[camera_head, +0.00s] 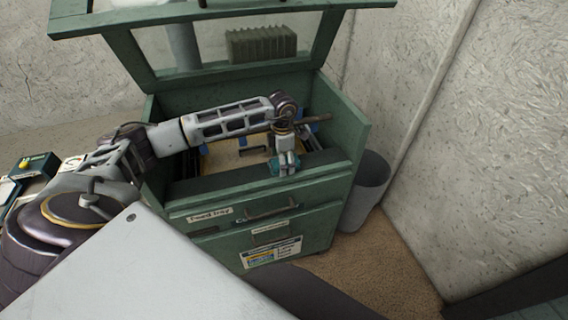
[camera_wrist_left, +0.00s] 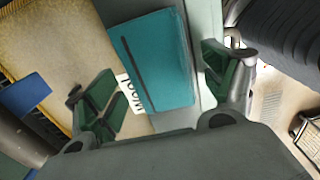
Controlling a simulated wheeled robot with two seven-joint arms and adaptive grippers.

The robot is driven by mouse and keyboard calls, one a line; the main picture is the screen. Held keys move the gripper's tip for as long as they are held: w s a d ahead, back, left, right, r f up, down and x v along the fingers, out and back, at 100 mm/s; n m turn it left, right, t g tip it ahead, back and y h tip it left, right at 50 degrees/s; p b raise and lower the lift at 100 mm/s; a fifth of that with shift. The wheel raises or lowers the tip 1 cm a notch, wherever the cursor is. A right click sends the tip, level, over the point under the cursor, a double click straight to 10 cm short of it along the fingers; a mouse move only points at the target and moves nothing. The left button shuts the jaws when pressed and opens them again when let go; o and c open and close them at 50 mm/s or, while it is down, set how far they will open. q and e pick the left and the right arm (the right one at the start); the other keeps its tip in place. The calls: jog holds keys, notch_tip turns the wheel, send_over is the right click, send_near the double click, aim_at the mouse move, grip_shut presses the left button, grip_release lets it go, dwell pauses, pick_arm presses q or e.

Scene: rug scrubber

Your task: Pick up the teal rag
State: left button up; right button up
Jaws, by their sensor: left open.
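The teal rag (camera_wrist_left: 158,62) is a flat rectangle with a dark stripe in the left wrist view. A small white lettered label (camera_wrist_left: 132,94) lies at its lower left edge. My left gripper (camera_head: 286,168) hangs over the front part of the open green cabinet in the head view. In the wrist view its two green-padded fingers (camera_wrist_left: 163,88) are spread to either side of the rag, open and empty. I cannot tell whether the fingertips touch it. In the head view the rag is mostly hidden by the gripper. My right gripper is not in view.
The green cabinet (camera_head: 335,190) has a raised glass lid (camera_head: 318,40) and labelled drawers below. A yellowish pad (camera_wrist_left: 62,40) lies beside the rag. A grey bin (camera_head: 368,185) stands to the cabinet's right, near the wall. Small boxes (camera_head: 38,165) sit at the far left.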

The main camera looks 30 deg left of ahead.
pick_arm(q)
jog(key=shift+c, duration=0.3)
jog(key=c, duration=1)
jog(key=shift+r, duration=0.1)
jog(key=shift+c, duration=0.2)
jog(key=shift+r, duration=0.5)
notch_tip(320, 180, up, 8)
jog(key=shift+r+b, duration=0.15)
jog(key=shift+b, duration=0.3)
jog(key=shift+r, duration=0.25)
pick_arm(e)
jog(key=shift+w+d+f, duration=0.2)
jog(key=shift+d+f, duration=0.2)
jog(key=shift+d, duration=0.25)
